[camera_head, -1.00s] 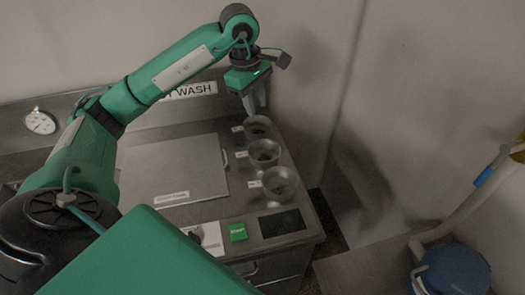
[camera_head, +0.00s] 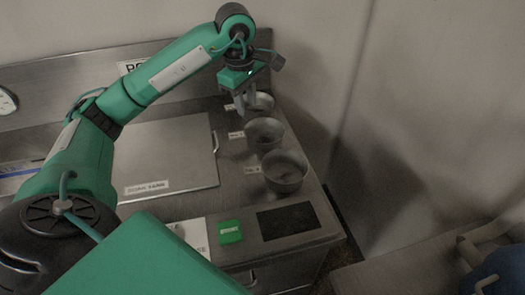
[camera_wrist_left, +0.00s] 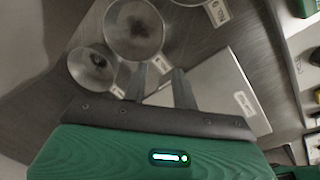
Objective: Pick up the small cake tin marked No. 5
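Three round metal tins stand in a row along the right side of the steel counter: a far one (camera_head: 262,103), a middle one (camera_head: 265,134) and a near, larger one (camera_head: 285,171). Each has a small white tag at its left; I cannot read the numbers for sure. My left gripper (camera_head: 246,107) points down at the far tin's left side, its fingers apart and empty. In the left wrist view, the fingers (camera_wrist_left: 160,80) lie beside the smallest tin (camera_wrist_left: 92,66) and the middle tin (camera_wrist_left: 133,32). Whether they touch a tin is unclear. My right gripper is not in view.
A flat steel lid with a handle (camera_head: 165,155) covers the counter left of the tins. A green button (camera_head: 230,231) and a dark panel (camera_head: 288,221) are at the front. A wall stands close behind and to the right of the tins.

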